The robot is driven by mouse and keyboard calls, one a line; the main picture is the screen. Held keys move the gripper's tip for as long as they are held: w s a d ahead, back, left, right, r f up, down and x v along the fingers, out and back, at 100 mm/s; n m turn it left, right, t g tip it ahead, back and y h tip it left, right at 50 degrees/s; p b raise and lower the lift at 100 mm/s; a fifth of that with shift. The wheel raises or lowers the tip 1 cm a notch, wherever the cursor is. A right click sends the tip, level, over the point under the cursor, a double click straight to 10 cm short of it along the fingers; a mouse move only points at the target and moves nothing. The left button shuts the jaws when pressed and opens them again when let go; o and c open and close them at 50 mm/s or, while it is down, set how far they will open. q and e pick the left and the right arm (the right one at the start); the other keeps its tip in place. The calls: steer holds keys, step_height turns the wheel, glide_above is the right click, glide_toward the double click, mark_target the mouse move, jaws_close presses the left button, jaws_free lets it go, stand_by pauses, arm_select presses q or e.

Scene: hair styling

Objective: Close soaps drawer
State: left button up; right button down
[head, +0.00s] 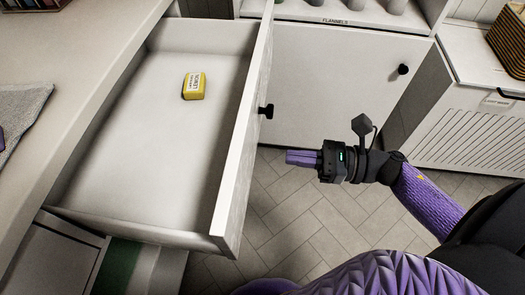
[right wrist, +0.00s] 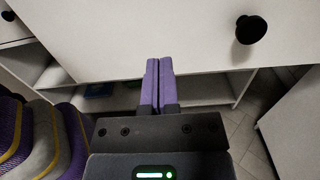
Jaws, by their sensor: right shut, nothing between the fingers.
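The white soaps drawer (head: 235,150) stands pulled out from the counter in the head view. A yellow soap box (head: 194,86) lies inside it toward the back. The drawer's black knob (head: 266,110) is on its front panel. My right gripper (head: 288,157), with purple fingers, is shut and empty. It is to the right of the drawer front, pointing at it, apparently with a gap. In the right wrist view, my shut fingers (right wrist: 158,64) point at the white front panel (right wrist: 130,35), left of the black knob (right wrist: 251,29). My left gripper is not in view.
The counter (head: 85,60) runs along the left, with a grey towel (head: 18,112) on it. A white cabinet door (head: 330,90) stands behind the drawer. A white slatted cabinet (head: 480,125) is at the right. Tiled floor (head: 285,225) is open below my right gripper.

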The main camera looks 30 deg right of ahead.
mark_target(251, 153)
steer(key=x, duration=0.4)
steer(key=shift+w+a+b, duration=0.25)
steer(key=shift+a+b, duration=0.1)
steer(key=shift+b, duration=0.05)
steer(key=shift+w+a, duration=0.4)
steer(key=shift+a, duration=0.15)
